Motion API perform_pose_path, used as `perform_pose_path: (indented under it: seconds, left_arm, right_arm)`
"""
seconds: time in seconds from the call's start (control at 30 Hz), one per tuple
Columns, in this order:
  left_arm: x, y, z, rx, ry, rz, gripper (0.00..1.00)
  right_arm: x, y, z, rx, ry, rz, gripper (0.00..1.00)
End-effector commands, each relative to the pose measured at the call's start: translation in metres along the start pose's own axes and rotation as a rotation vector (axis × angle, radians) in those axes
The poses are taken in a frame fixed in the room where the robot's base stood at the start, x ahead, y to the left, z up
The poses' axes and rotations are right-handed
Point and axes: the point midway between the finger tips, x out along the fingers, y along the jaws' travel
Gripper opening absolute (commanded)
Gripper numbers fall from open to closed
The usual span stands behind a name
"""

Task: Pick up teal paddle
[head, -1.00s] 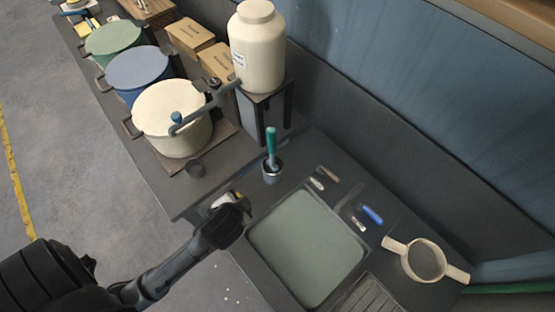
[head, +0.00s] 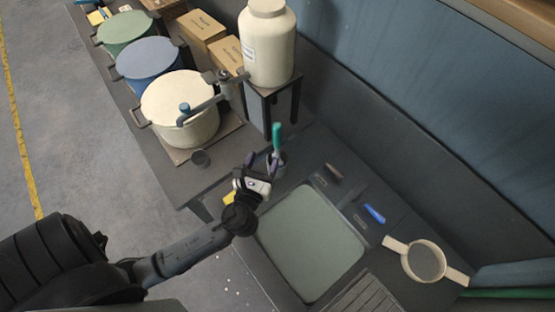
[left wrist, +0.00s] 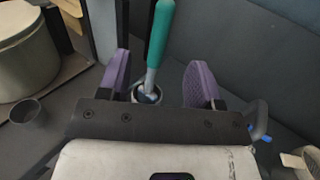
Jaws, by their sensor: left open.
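The teal paddle (head: 277,139) stands upright, slightly tilted, in a small grey cup (head: 276,163) on the dark counter. Its teal handle points up and its lower end is hidden in the cup. In the left wrist view the teal handle (left wrist: 160,32) rises between the purple finger pads, with the cup (left wrist: 147,94) below it. My left gripper (head: 263,163) is open beside the paddle, with its fingers on either side of the handle in the wrist view (left wrist: 158,82). I cannot tell that either finger touches it. My right gripper is not in view.
A sink-like green basin (head: 312,243) lies in front of the cup. A large cream jar (head: 268,48) on a stand (head: 270,97) is behind it. A cream pot (head: 180,103) stands left, with a small dark cup (head: 200,159) near it. A blue-handled tool (head: 374,214) and a two-handled strainer (head: 426,261) lie right.

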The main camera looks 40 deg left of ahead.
Motion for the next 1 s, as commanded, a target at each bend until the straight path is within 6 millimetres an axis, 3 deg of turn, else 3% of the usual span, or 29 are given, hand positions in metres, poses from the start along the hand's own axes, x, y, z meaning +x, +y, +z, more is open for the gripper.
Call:
perform_pose_path:
  seconds: [0.4,0.77,1.0]
  left_arm:
    - [0.066,0.000,0.001,0.011,-0.001,0.002,0.59]
    - [0.088,0.000,-0.001,0.009,0.001,0.003,0.59]
    - [0.119,-0.004,-0.006,0.009,0.000,0.004,0.59]
  right_arm:
    - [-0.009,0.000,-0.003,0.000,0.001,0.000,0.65]
    - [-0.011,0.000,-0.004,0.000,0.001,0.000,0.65]
    - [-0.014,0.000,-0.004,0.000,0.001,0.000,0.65]
